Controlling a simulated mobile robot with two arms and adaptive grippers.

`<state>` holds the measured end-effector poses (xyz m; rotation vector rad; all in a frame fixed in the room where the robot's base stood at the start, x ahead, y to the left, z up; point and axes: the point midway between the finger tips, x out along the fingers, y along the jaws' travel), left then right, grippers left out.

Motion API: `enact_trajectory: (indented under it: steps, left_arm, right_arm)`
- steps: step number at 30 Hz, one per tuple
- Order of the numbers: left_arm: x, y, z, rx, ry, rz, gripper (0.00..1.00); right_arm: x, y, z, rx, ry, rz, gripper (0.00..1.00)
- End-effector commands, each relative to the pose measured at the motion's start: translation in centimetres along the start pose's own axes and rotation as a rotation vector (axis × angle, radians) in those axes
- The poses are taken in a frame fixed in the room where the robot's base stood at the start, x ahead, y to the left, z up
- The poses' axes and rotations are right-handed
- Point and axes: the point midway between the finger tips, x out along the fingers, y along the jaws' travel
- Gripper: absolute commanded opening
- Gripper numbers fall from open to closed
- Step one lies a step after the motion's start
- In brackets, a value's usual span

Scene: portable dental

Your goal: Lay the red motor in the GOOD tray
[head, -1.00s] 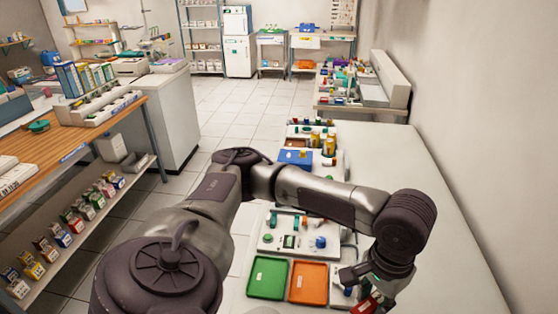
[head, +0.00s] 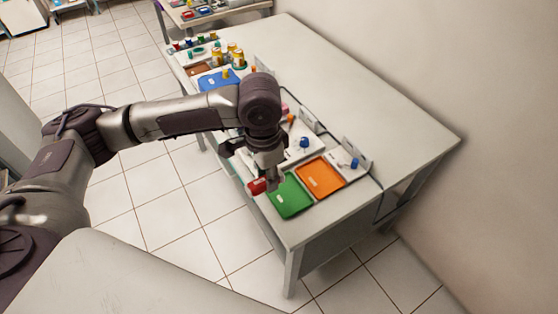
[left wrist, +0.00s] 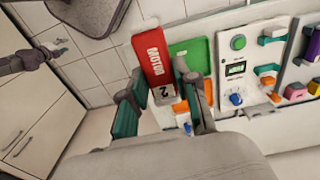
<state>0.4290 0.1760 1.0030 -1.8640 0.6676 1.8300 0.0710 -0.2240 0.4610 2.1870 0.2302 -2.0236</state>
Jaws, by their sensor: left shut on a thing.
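My left gripper (head: 267,182) is shut on the red motor (head: 258,186), which it holds above the bench's near left edge, at the left side of the green tray (head: 290,199). In the left wrist view the red motor (left wrist: 152,57) reads "MOTOR" and sits between the fingers, with a grey part marked "2" below it. The green tray (left wrist: 190,52) shows behind it there. An orange tray (head: 321,178) lies right of the green one. Both trays look empty apart from small pale labels I cannot read. My right gripper is not in view.
A white panel with a blue knob (head: 304,142) stands behind the trays, partly hidden by my arm. A blue tray (head: 219,80) and several yellow jars are farther back. The white bench (head: 360,105) is bare on its right side.

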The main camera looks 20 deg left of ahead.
Motion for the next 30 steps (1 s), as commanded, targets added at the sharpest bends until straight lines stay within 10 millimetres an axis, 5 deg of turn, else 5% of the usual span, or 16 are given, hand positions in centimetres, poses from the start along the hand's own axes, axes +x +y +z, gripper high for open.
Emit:
enact_trajectory:
  steps: [9, 18, 30]
  left_arm:
    - [4.0, -1.7, -4.7, 0.747, 0.001, 0.002, 0.00]
    - [7.8, -2.8, -7.3, 1.358, -0.020, -0.001, 0.00]
    - [9.7, -3.1, -8.0, 1.570, -0.032, -0.001, 0.00]
  right_arm:
    - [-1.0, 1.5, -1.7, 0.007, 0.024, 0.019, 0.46]
    - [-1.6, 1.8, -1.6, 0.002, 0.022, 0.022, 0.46]
    - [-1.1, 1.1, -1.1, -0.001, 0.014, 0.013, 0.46]
